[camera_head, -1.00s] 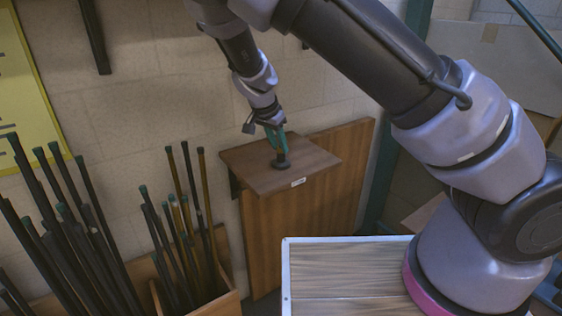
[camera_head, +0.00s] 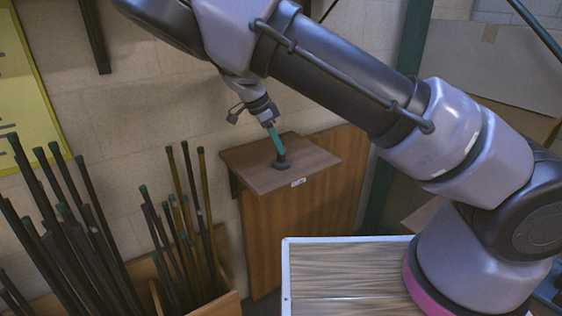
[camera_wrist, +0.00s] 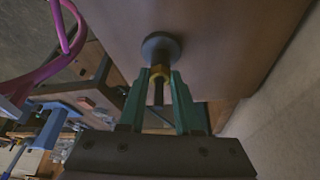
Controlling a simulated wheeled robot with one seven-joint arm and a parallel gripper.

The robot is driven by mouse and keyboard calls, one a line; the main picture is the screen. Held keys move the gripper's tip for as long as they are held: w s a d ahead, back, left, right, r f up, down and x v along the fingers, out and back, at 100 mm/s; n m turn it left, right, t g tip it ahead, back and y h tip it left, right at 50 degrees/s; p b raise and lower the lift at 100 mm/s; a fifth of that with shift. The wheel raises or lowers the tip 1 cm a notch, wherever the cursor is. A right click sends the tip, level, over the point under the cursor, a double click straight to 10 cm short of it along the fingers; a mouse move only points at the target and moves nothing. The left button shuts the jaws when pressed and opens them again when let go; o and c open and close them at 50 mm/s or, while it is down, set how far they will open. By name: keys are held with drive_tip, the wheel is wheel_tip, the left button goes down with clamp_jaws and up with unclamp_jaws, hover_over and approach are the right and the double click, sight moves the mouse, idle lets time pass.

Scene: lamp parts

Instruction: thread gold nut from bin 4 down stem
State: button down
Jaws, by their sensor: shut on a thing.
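The gold nut (camera_wrist: 158,73) sits between the tips of my green gripper fingers (camera_wrist: 160,78) in the wrist view. My gripper is shut on it. The dark stem (camera_wrist: 158,95) shows on both sides of the nut, so the nut appears to be around it, close to the round dark base (camera_wrist: 160,45). In the head view my gripper (camera_head: 278,150) points down just above the base (camera_head: 281,163), which stands on the small wooden shelf (camera_head: 255,180). There the nut and stem are hidden behind the fingers.
A wooden bin (camera_head: 222,303) of several upright rods stands left of the shelf. A white-edged box (camera_head: 340,265) with a wood-grain top is in front. The wall (camera_head: 180,90) is close behind the shelf. A pink tube (camera_wrist: 62,40) shows at left in the wrist view.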

drive_tip(key=shift+s+d+f, duration=0.1)
drive_tip(key=shift+f, duration=0.05)
drive_tip(key=m, duration=0.1)
drive_tip(key=m+g, duration=0.1)
drive_tip(key=m, duration=0.1)
drive_tip(key=shift+w, duration=0.25)
drive_tip(key=m+g, duration=0.1)
drive_tip(key=m, duration=0.2)
drive_tip(key=shift+w+m+g, duration=0.1)
drive_tip(key=shift+m+g, duration=0.3)
drive_tip(key=shift+w+m, duration=0.1)
drive_tip(key=shift+m, duration=0.4)
drive_tip(key=c, duration=0.5)
unclamp_jaws()
drive_tip(key=shift+g, duration=0.3)
